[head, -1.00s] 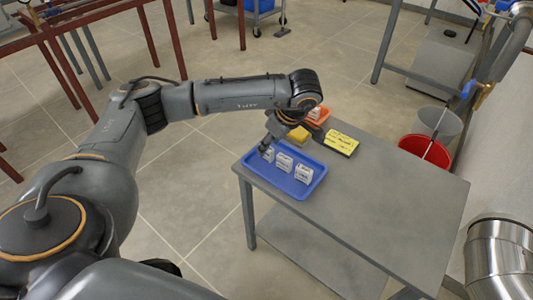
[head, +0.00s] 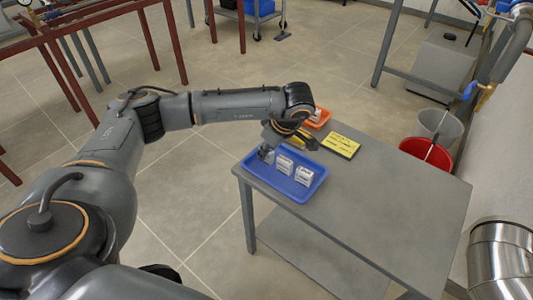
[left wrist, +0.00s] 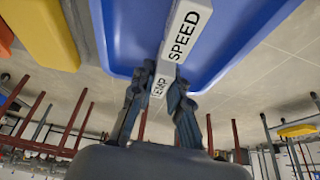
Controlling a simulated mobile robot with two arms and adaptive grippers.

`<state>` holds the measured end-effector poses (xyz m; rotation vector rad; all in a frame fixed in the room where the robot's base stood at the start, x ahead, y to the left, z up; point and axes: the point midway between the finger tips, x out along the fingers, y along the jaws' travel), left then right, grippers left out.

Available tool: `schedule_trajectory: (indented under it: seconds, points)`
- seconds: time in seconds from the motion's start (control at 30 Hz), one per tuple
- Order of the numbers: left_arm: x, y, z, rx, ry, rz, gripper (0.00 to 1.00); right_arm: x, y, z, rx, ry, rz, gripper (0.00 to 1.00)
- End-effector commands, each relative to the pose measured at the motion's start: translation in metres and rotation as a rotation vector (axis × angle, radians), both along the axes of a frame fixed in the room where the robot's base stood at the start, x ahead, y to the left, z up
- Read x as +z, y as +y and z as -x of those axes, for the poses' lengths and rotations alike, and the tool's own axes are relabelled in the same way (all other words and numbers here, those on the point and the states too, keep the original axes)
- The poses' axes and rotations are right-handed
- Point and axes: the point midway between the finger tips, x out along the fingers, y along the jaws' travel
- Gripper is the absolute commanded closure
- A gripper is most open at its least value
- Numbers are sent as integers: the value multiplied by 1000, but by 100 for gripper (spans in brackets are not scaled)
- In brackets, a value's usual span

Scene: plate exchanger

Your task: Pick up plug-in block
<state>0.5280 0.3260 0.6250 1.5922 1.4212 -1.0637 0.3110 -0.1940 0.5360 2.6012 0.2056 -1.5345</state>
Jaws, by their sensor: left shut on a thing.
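Several white plug-in blocks are in the blue tray (head: 290,196) on the grey table. One block (head: 284,164) stands in the middle, and another block (head: 304,176) stands to its right. My left gripper (head: 266,151) reaches down over the left part of the tray and is shut on a white block there, mostly hidden by the fingers in the head view. In the left wrist view, the fingers (left wrist: 161,84) are on both sides of white surfaces lettered "SPEED" (left wrist: 184,32) and "TEMP". I cannot tell whether the block touches the tray. My right gripper is not in view.
Beyond the tray are a yellow object (head: 298,138), partly behind my gripper, an orange bin (head: 320,119) and a yellow note card (head: 341,145). The table's right part (head: 400,200) is clear. A red bucket (head: 424,154) stands on the floor behind.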

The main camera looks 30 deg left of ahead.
Motion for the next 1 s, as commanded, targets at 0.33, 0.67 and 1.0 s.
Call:
schedule_trajectory:
  seconds: [0.33,0.67,1.0]
  points:
    - [13,0,-1,0,-2,0,100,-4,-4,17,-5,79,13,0]
    - [71,-14,26,-4,-4,1,100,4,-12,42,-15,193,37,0]
    - [120,-46,95,-4,-3,-1,100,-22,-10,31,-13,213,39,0]
